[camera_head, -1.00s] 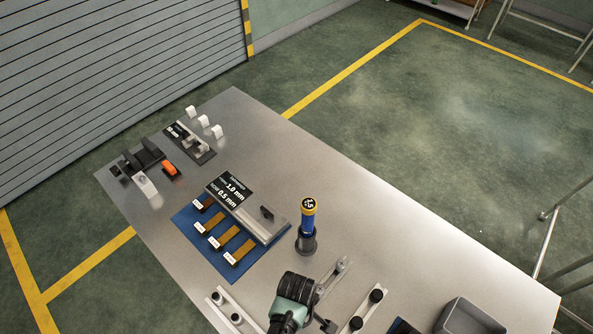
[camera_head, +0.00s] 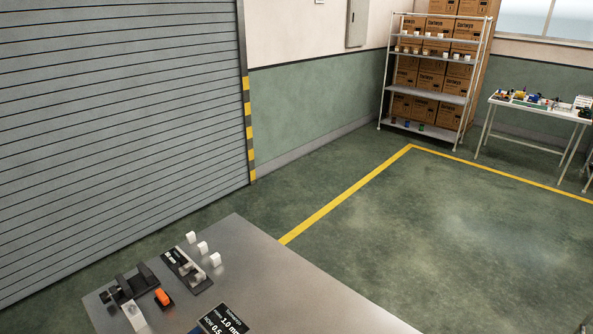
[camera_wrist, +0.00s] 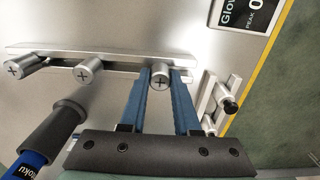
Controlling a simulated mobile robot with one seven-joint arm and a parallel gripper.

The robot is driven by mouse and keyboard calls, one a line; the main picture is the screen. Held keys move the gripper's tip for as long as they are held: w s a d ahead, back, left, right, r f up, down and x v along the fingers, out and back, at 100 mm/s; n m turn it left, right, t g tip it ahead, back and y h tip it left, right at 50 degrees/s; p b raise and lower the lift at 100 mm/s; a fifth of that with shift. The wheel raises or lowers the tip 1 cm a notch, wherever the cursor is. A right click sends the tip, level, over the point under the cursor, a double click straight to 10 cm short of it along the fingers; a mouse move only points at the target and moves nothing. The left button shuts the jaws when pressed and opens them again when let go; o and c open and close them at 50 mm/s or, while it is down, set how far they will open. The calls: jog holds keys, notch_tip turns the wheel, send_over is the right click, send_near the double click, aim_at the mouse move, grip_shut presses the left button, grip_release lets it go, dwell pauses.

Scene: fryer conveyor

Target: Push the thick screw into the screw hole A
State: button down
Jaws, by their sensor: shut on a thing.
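The wrist view shows my gripper (camera_wrist: 162,74) with its two blue fingers closed on a silver cross-head screw (camera_wrist: 160,80). The screw sits at a long metal strip (camera_wrist: 125,57); whether it is inside a hole is hidden. Two more silver cross-head screws stand along the strip, one in the middle (camera_wrist: 89,71) and one at the left end (camera_wrist: 20,67). Which screw is the thick one I cannot tell. No letter A shows at any hole. The head view does not show my gripper or the screws.
A dark cylinder with a blue handle (camera_wrist: 28,163) is close left of my gripper. Right of it is a small bracket with a black knob (camera_wrist: 230,105). A display panel (camera_wrist: 243,15) is beyond. The head view shows the table (camera_head: 270,290) and clear floor (camera_head: 420,230).

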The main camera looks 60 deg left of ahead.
jog(key=shift+r+p, duration=2.5)
jog(key=shift+r, duration=0.05)
